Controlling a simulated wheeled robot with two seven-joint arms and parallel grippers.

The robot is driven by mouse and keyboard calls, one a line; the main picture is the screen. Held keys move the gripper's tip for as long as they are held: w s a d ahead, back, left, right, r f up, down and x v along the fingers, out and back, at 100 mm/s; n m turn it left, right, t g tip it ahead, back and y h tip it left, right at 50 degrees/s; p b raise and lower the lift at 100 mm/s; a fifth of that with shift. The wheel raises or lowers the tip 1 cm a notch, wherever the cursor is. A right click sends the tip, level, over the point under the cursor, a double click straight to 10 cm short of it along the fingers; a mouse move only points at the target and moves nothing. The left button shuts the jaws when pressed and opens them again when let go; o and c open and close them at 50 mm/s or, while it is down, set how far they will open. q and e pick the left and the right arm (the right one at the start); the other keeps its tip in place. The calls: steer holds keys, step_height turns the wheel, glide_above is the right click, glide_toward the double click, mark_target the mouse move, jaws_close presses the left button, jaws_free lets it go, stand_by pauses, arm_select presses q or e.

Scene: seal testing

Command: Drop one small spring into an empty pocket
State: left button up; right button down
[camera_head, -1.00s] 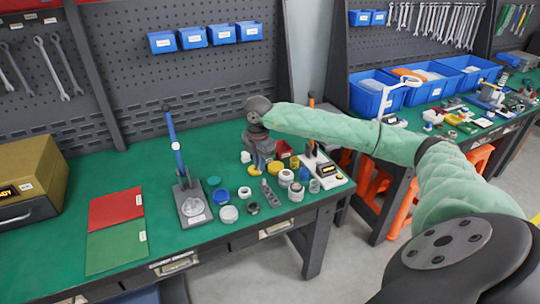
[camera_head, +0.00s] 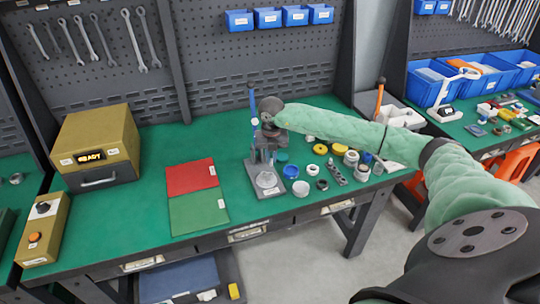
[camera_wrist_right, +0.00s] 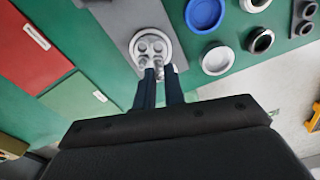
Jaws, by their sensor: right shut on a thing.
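A pale round holder (camera_head: 267,180) lies on the grey base plate (camera_head: 277,190) of the blue-posted stand. In the right wrist view the holder (camera_wrist_right: 151,36) shows several round pockets in its top. My right gripper (camera_head: 265,158) is above the holder, pointing down. In the right wrist view its two dark fingers (camera_wrist_right: 158,72) are shut on a small grey spring (camera_wrist_right: 158,62), at the near edge of the holder. The fingers hide part of the holder, and I cannot tell the spring's exact height above it. My left gripper is not in view.
Caps and rings, among them a blue cap (camera_head: 291,172) and a white cap (camera_head: 300,188), stand right of the stand. A red mat (camera_head: 190,176) and a green mat (camera_head: 199,211) lie to its left. A yellow-brown box (camera_head: 96,140) stands farther left.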

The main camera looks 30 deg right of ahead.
mark_target(271, 165)
steer(key=n, duration=0.2)
steer(key=shift+w+n, duration=0.3)
steer(key=shift+n, duration=0.1)
steer(key=shift+d+f+n, duration=0.1)
steer(key=shift+d+n, duration=0.05)
steer(key=shift+n, duration=1.45)
steer(key=shift+f+b, duration=0.3)
steer(key=shift+f, duration=1.65)
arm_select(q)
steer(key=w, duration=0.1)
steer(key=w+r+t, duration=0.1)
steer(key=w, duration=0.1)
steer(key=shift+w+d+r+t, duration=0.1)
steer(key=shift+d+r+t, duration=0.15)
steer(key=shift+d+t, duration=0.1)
arm_select(e)
steer(key=shift+f, duration=0.1)
